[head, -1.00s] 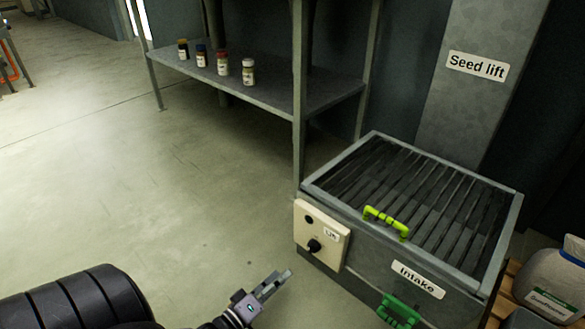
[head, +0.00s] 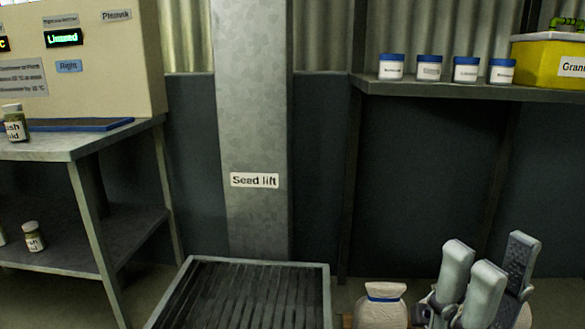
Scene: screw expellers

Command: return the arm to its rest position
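My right gripper (head: 488,262) is at the lower right of the head view, with its grey fingers pointing up. The fingers stand apart with nothing seen between them, so it looks open and empty. It is in front of the dark wall below the right shelf, just right of a pale sack with a blue band (head: 384,306). I cannot tell how far it is from the sack. The rest of my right arm is below the picture edge. My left gripper is not in view.
The slatted intake grate (head: 245,295) is at the bottom centre, below the seed lift column (head: 250,120). A metal bench (head: 70,142) with jars stands at left. A shelf (head: 440,93) at upper right holds several blue-lidded jars and a yellow bin (head: 545,62).

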